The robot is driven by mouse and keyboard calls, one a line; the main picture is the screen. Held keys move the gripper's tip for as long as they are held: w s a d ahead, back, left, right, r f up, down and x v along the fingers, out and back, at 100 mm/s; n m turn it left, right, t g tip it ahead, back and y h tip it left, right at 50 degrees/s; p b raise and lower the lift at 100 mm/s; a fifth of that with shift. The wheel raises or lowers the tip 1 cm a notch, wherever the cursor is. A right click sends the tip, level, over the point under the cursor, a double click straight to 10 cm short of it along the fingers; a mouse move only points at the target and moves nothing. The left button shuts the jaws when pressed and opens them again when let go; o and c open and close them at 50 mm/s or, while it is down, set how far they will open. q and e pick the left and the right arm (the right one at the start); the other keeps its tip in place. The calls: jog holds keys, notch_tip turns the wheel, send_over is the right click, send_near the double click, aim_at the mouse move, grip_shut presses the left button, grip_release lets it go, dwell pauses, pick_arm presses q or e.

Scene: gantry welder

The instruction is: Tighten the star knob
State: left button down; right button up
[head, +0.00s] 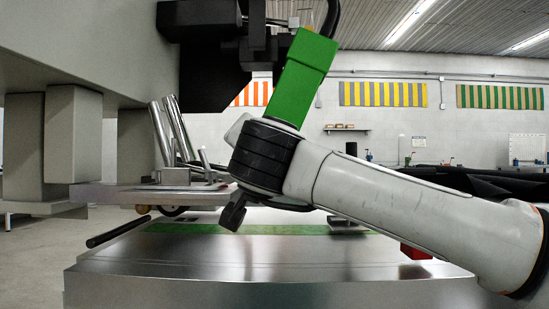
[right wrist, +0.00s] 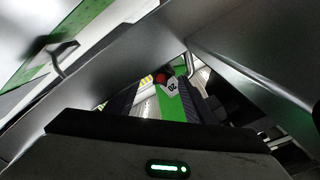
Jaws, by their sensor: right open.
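In the head view my right arm reaches in from the right, and its black wrist (head: 265,158) is above the metal table. In the right wrist view my right gripper (right wrist: 163,100) is open, with dark ribbed fingers to either side of a green strip. A small round red part (right wrist: 161,77) shows at the strip's far end, beside a pale patch marked with digits. I cannot tell whether it is the star knob. My left gripper is not in view.
The metal table (head: 250,262) has a green strip along its back. Shiny slanted cylinders (head: 178,130) stand on a metal plate at left. A black bar (head: 118,232) juts out at the table's left. A red object (head: 415,252) lies behind my arm at right.

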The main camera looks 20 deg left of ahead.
jog(key=v, duration=1)
jog(key=shift+s+p, duration=0.2)
jog(key=shift+p, duration=0.15)
